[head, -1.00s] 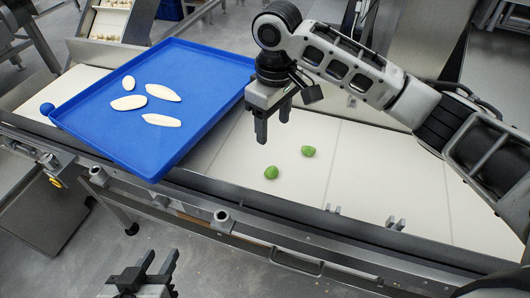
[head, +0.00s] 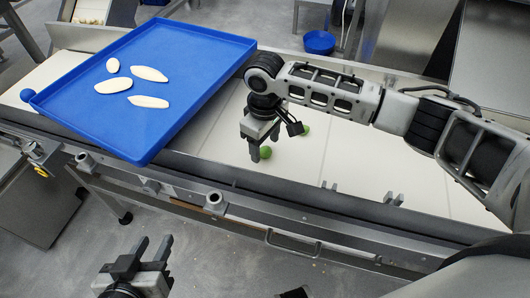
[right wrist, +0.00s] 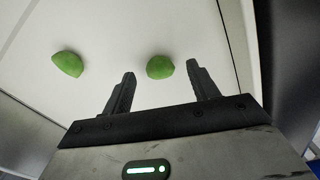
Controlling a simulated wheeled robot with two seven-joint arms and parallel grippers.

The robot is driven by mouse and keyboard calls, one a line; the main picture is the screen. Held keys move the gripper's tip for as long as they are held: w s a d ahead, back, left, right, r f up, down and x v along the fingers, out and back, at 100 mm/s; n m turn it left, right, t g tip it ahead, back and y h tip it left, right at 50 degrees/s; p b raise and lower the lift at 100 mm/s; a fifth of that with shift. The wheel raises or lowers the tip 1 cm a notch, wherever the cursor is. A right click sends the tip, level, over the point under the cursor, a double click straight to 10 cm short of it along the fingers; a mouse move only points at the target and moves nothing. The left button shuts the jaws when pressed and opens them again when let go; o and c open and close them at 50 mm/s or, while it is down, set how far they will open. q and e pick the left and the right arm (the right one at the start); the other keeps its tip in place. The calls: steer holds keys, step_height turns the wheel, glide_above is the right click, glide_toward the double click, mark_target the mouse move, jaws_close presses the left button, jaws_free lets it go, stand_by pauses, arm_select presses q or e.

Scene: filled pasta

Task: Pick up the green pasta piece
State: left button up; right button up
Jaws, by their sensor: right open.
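Two green pasta pieces lie on the pale belt. In the head view the nearer green piece (head: 265,153) is at the fingertips of my right gripper (head: 264,147), and the farther green piece (head: 305,131) is partly hidden behind the wrist. In the right wrist view one green piece (right wrist: 160,67) appears between the open fingers of my right gripper (right wrist: 160,73), with a gap on each side. The other green piece (right wrist: 67,64) lies outside the fingers to the left. My left gripper (head: 151,245) is open and empty, over the floor in front of the conveyor.
A blue tray (head: 190,105) with several pale oval pieces (head: 118,87) rests across the conveyor to the left. A metal rail (head: 300,190) runs along the belt's front edge. The belt (head: 350,160) right of the green pieces is clear.

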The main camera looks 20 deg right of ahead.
steer(key=shift+f, duration=0.8)
steer(key=c, duration=1)
steer(key=shift+c, duration=0.2)
steer(key=shift+r, duration=0.15)
